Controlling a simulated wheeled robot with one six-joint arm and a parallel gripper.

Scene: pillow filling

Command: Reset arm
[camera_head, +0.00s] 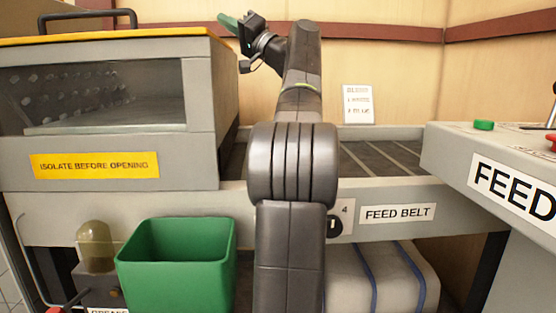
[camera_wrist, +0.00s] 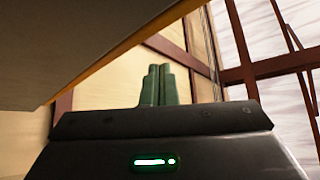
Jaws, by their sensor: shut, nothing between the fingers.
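My gripper (camera_head: 229,22) is raised high at the upper middle of the head view, beside the top right corner of the grey machine housing. Its green fingers point up and to the left. In the wrist view the green fingers (camera_wrist: 157,84) stand side by side, shut, with nothing between them. My dark arm rises through the middle of the head view and hides part of the feed belt (camera_head: 385,158) behind it.
The grey housing (camera_head: 200,150), with a window and a yellow label, fills the left. A green bin (camera_head: 178,280) stands below it. A control panel (camera_head: 480,150) with green and red buttons is at right. A white notice (camera_head: 358,104) stands behind the belt.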

